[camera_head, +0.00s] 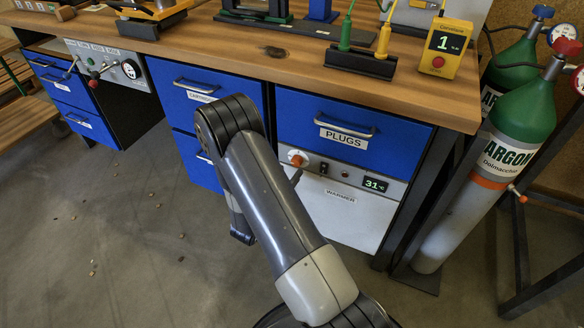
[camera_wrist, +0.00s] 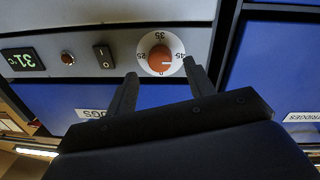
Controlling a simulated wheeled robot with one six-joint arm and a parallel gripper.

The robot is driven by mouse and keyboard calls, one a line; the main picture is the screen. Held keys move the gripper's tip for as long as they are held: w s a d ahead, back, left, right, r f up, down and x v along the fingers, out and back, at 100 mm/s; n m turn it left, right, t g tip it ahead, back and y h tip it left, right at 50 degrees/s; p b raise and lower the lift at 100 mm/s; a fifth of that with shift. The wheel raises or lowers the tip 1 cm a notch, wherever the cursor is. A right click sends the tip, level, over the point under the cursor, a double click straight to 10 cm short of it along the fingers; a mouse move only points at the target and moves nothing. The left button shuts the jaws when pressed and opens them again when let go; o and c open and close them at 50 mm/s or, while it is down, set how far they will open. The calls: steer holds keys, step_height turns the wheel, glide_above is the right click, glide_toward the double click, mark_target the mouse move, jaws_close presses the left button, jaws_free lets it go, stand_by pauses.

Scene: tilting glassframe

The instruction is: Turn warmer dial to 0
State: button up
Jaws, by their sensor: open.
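The warmer dial (camera_wrist: 159,57) is an orange knob on a round white scale, set in the light grey warmer panel (camera_wrist: 85,40). In the wrist view 35 is at its top, 25 at its left, 45 at its right and 0 at its bottom. I cannot tell for sure where its pointer stands. The dial also shows in the head view (camera_head: 297,158). My gripper (camera_wrist: 160,67) is open, its two dark fingers apart on either side of the dial's lower part in the picture. No contact is clear. In the head view my arm mostly hides the gripper.
The warmer display (camera_head: 375,184) reads 31 °C, with a black switch (camera_wrist: 103,51) between it and the dial. The blue PLUGS drawer (camera_head: 350,130) is directly above. The wooden worktop (camera_head: 270,50) overhangs. Argon cylinders (camera_head: 500,150) stand at the right. Floor at the left is mostly clear.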

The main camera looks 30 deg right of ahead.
mark_target(295, 164)
steer(key=shift+x, duration=1.7)
steer(key=shift+c, duration=0.5)
steer(key=c, duration=0.9)
steer(key=shift+b, duration=0.3)
